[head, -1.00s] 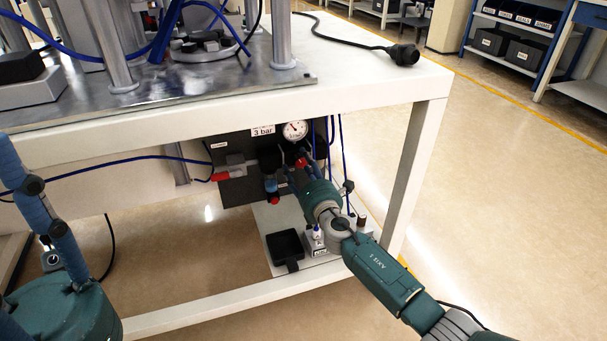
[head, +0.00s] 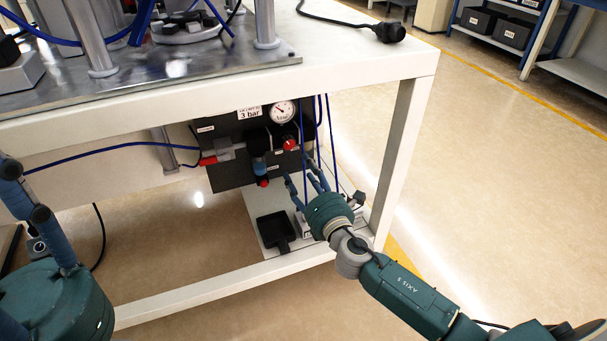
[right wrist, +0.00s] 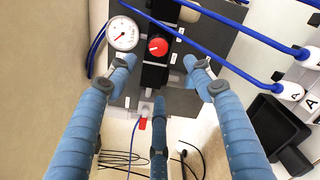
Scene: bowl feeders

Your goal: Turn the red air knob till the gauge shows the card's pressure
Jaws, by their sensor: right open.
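The red air knob (head: 289,143) sits on the dark panel under the table, below the round white gauge (head: 283,112). The card (head: 249,113) left of the gauge reads "3 bar". In the right wrist view the red knob (right wrist: 158,46) faces me with a white mark on it, and the gauge (right wrist: 122,34) is upper left; its scale is too small to read. My right gripper (head: 303,175) is open and empty, below and in front of the knob, not touching it. My left gripper (head: 35,212) is at the left edge, its fingers partly cut off.
Blue hoses (head: 320,130) hang beside the gauge. A black tray (head: 274,230) lies below. The table leg (head: 402,155) stands right of my right gripper.

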